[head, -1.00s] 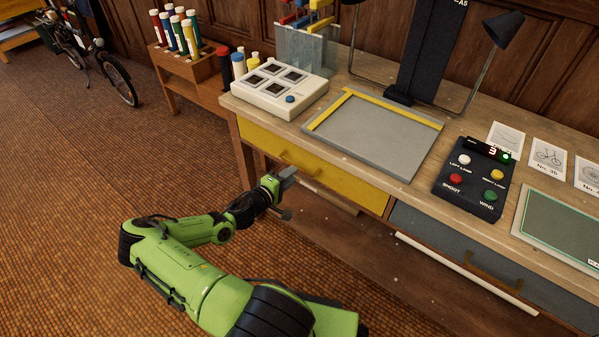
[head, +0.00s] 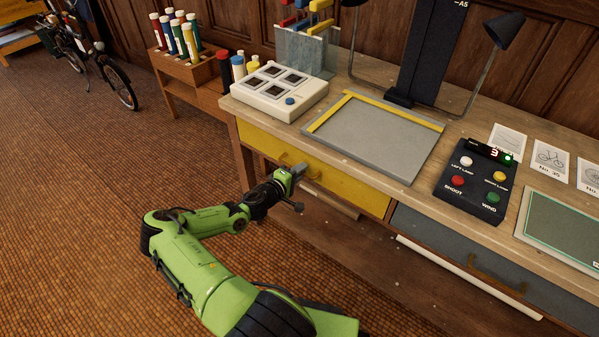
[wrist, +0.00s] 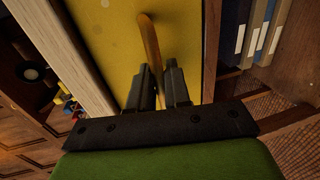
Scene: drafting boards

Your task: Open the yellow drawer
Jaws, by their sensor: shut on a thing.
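The yellow drawer (head: 345,185) sits under the left part of the workbench top, its front flush with the bench frame. Its yellow bar handle (head: 284,157) is on the front, partly hidden by my gripper. In the wrist view the drawer front (wrist: 185,30) fills the middle, and the handle (wrist: 150,42) runs down between my fingers.
A grey drawer (head: 440,240) is to the right under the same workbench. On top are a white box with dark windows (head: 280,90), a grey tray (head: 375,135) and a black button panel (head: 472,182). The tiled floor (head: 90,230) left of my arm is clear.

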